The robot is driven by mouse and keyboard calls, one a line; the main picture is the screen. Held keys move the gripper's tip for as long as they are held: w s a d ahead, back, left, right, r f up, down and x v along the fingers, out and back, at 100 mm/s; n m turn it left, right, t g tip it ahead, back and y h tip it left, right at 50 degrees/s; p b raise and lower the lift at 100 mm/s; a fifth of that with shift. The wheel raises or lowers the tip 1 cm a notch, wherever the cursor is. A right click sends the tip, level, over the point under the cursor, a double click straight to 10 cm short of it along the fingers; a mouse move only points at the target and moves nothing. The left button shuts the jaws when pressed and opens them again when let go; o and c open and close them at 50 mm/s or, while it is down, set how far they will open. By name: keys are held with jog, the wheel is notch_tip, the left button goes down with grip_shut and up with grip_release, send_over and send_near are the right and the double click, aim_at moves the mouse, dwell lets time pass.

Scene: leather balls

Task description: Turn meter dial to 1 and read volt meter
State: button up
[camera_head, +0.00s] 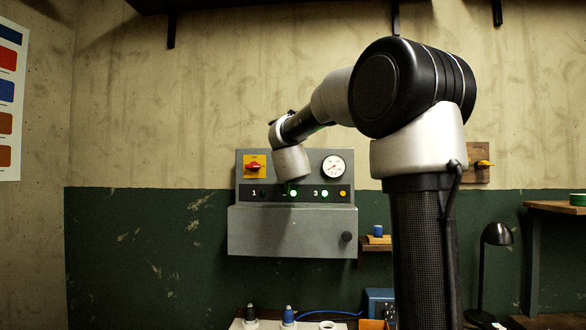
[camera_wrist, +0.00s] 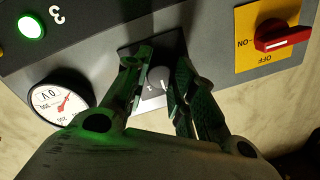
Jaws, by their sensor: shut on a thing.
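The grey control box (camera_head: 290,232) hangs on the wall. Its round volt meter (camera_head: 333,167) has a white face. It also shows inverted in the wrist view (camera_wrist: 62,100), with a red needle; the exact reading is too small to tell. My gripper (camera_wrist: 158,75) is at the panel, shut on the small grey meter dial (camera_wrist: 159,76) with one finger on each side. In the head view my wrist hides the dial.
A red switch on a yellow ON/OFF plate (camera_wrist: 285,38) is beside the dial. Green lamps (camera_head: 325,193) are lit along the numbered strip. A small shelf with a blue object (camera_head: 378,231), a desk lamp (camera_head: 497,235) and bench items stand below and to the right.

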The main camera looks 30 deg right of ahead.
jog(key=shift+f+m+h, duration=0.15)
jog(key=shift+m+h, duration=0.15)
jog(key=shift+m, duration=4.1)
jog(key=o, duration=1.1)
jog(key=shift+c, duration=0.2)
